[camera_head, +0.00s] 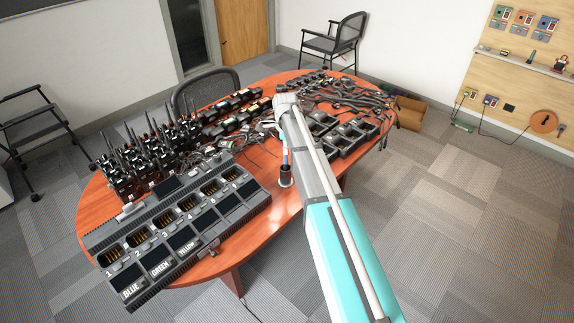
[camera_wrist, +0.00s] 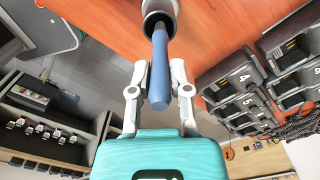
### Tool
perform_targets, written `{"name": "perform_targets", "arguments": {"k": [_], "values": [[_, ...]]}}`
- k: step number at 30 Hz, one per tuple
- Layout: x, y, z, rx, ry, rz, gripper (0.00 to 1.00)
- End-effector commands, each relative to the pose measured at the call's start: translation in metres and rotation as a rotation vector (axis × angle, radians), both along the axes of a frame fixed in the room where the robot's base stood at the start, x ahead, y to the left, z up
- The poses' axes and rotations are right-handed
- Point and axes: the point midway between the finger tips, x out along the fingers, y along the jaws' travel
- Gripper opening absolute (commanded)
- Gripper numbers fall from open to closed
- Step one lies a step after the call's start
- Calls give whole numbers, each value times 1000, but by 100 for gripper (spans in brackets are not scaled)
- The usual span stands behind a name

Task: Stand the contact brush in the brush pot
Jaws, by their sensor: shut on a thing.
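The contact brush, with a blue handle (camera_wrist: 159,75), is between the two fingers of my gripper (camera_wrist: 160,68) in the wrist view, and the fingers are shut on it. Its far end reaches into the mouth of the dark brush pot (camera_wrist: 147,9) at the top of that view. In the head view the brush (camera_head: 285,156) stands about upright, with its lower end at the pot (camera_head: 286,178). The pot is on the red-brown table near its front edge. My arm hides the gripper in the head view. How deep the brush sits is hidden.
A large charger bank (camera_head: 206,252) lies left of the pot. Smaller chargers (camera_head: 350,135) stand to the right, with tangled cables (camera_head: 345,92) behind. Radios (camera_head: 145,150) crowd the table's left side. Bare table (camera_head: 262,228) shows in front of the pot.

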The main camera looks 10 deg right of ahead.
Motion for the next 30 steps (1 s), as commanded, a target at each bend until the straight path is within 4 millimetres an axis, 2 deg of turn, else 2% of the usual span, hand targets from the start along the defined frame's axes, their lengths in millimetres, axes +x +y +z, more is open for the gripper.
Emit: {"name": "perform_targets", "arguments": {"k": [1,6,22,30], "values": [[0,0,-10,0,0,0,0],[0,0,-20,0,0,-1,0],[0,-1,-22,0,0,-1,0],[0,-1,-40,0,0,-2,0]]}}
